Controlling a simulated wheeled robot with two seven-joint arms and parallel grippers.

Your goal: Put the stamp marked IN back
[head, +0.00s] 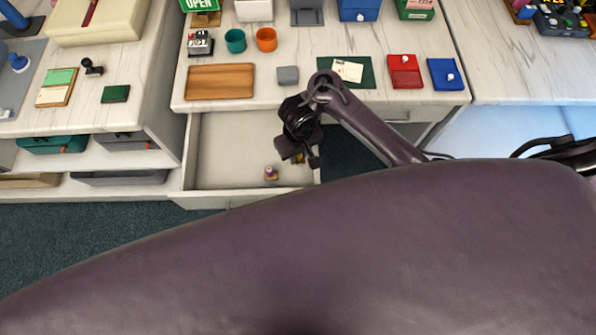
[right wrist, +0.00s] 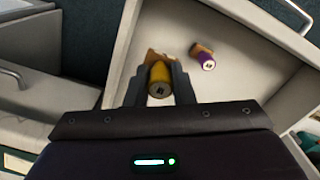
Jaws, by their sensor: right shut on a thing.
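My right gripper (head: 298,155) hangs over the right front part of the open drawer (head: 228,145), beneath its dark arm. In the right wrist view its two fingers (right wrist: 159,80) are shut on a stamp with a yellow handle (right wrist: 158,83) and a wooden base. A bit of that yellow stamp shows under the gripper in the head view (head: 298,159). I cannot read its marking, and cannot tell whether it touches the drawer floor. A second stamp, with a purple handle (head: 270,173) and a wooden base, sits in the drawer; it also shows in the right wrist view (right wrist: 207,62).
Above the drawer, the desk holds a wooden tray (head: 220,81), a grey block (head: 288,75), a green mat (head: 360,72) with a paper, a red pad (head: 404,71), a blue pad (head: 444,74) and two cups. The drawer's left half is empty.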

